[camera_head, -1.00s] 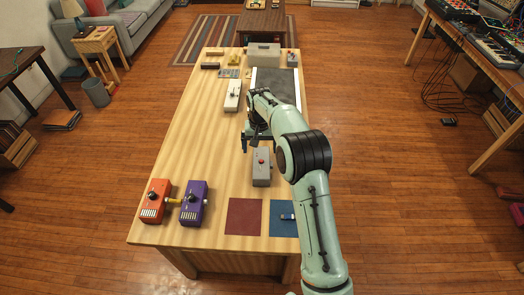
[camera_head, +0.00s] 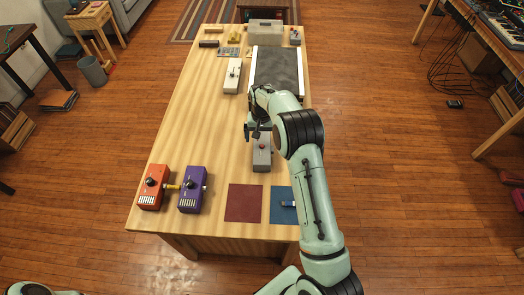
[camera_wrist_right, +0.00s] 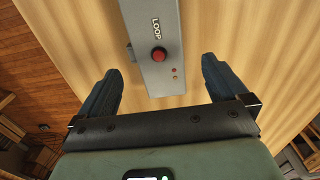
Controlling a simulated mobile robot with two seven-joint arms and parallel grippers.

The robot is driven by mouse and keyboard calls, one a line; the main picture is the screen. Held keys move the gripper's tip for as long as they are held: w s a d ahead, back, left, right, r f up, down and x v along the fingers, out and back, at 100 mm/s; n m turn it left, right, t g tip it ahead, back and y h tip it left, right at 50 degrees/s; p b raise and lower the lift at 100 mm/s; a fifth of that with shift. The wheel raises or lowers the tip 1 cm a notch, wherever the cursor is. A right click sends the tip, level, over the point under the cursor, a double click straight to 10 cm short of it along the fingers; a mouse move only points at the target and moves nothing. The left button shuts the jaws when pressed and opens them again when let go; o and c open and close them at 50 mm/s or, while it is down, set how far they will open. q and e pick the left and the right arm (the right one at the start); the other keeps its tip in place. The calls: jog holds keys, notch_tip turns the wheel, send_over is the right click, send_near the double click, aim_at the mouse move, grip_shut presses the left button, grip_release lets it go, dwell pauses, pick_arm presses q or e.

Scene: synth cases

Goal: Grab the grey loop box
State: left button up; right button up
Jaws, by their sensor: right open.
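The grey loop box (camera_head: 262,158) lies on the wooden table, right of its middle, with a red button on top. In the right wrist view the grey box (camera_wrist_right: 153,32) shows its "LOOP" label, red button and two small lights. My right gripper (camera_head: 257,133) is at the box's far end in the head view, partly hidden by its own arm. In the wrist view the right gripper (camera_wrist_right: 163,72) is open, one finger on either side of the box's near end, with gaps on both sides. My left gripper is out of view.
Orange (camera_head: 153,187) and purple (camera_head: 193,190) pedals stand at the near left, joined by a yellow connector. A white pedal (camera_head: 232,76) and a dark-topped board (camera_head: 278,68) lie farther back. Maroon (camera_head: 244,203) and blue (camera_head: 281,206) squares lie in front. The table's left middle is clear.

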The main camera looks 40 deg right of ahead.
aim_at(262, 145)
notch_tip(262, 145, down, 5)
jog(key=shift+r, duration=0.1)
jog(key=shift+r, duration=0.1)
jog(key=c, duration=1.7)
